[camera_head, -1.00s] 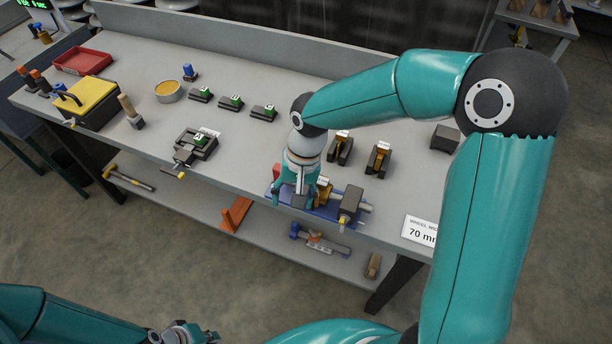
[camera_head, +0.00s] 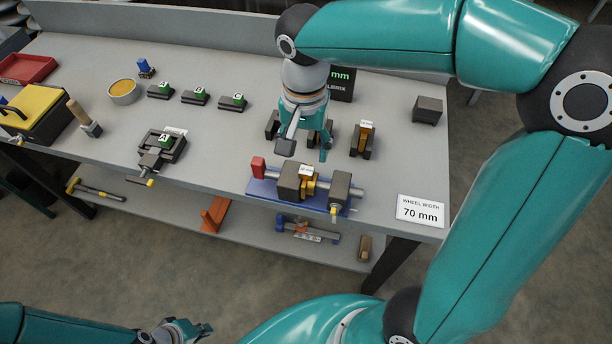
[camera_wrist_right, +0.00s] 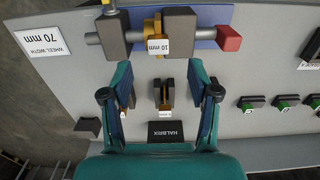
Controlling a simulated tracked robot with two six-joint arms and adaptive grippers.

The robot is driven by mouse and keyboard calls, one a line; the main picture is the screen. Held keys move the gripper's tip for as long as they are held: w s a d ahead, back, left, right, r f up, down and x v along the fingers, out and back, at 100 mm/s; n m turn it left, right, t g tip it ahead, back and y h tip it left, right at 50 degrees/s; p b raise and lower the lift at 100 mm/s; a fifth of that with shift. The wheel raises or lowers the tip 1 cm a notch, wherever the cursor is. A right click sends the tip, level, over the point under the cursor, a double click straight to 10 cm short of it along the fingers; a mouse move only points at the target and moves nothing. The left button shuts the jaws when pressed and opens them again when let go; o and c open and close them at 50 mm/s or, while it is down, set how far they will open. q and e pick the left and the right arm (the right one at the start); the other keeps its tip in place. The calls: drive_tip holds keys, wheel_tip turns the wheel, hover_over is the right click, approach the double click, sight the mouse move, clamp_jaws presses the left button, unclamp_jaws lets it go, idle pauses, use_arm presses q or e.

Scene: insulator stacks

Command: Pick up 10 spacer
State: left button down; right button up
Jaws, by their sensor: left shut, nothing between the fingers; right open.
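A yellow spacer labelled 10 mm (camera_wrist_right: 153,38) sits on the rod of the clamp fixture beside a dark block; it also shows in the head view (camera_head: 309,185). My right gripper (camera_wrist_right: 163,100) is open and empty, above the row of dark holders behind the fixture. A holder with a yellow spacer (camera_wrist_right: 164,90) lies between its fingers in the wrist view, its label too small to read. Another holder with a yellow spacer (camera_head: 364,135) stands to the right in the head view. A finger partly hides a further holder. My left gripper (camera_head: 182,332) is shut and empty, low in front of the table.
The fixture has a blue base (camera_head: 262,189) and a red end (camera_head: 258,168). A white card reading 70 mm (camera_head: 421,211) lies at the right front. A dark block (camera_head: 427,110) stands at back right. A small vise (camera_head: 160,150) and several green-marked blocks (camera_head: 200,97) are to the left.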

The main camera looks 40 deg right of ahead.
sight(306, 169)
drive_tip(key=f, duration=0.7)
drive_tip(key=shift+d+f, duration=0.15)
drive_tip(key=shift+d, duration=0.05)
clamp_jaws()
